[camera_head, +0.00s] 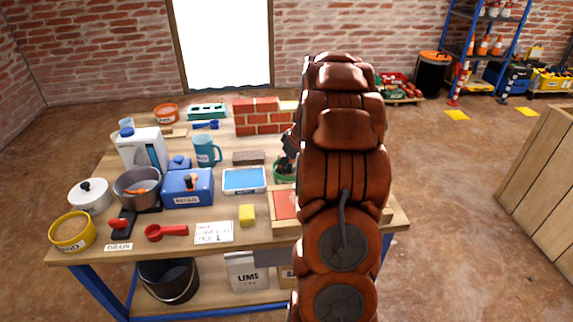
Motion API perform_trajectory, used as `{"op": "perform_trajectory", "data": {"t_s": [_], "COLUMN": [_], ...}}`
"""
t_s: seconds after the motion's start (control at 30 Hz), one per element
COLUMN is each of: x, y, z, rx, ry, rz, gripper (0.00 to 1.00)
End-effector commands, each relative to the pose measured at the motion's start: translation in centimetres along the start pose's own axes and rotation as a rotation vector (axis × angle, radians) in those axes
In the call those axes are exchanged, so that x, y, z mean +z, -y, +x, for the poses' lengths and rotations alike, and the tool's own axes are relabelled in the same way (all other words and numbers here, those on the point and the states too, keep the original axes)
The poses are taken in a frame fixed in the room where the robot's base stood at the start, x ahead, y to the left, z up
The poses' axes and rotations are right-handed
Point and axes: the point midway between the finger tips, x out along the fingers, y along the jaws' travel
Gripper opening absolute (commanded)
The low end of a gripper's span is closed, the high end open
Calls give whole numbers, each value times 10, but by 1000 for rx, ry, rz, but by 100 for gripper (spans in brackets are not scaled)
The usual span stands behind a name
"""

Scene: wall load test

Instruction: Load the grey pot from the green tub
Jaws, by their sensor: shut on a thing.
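The grey pot (129,198) stands at the left of the workbench, with something orange showing inside. The green tub (280,178) is right of the blue-filled tray, mostly hidden behind my arm. My gripper (288,158) shows only as a dark part at the left edge of my arm, just above the green tub. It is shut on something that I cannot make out. My arm hides the fingertips and the tub's contents.
The blue box (187,188), blue mug (207,152), blue-filled tray (244,181) and brown block (248,157) stand between pot and tub. A brick wall piece (256,118) stands behind. A yellow sponge (247,215) and red scoop (166,232) lie in front.

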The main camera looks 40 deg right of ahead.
Motion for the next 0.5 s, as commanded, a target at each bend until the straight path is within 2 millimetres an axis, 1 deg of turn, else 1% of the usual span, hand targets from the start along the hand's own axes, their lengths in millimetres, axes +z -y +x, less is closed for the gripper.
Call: {"op": "perform_trajectory", "data": {"t_s": [0.5], "x": [2], "y": [0], "z": [5], "rx": [0], "ry": [0], "rz": [0], "gripper": [14]}}
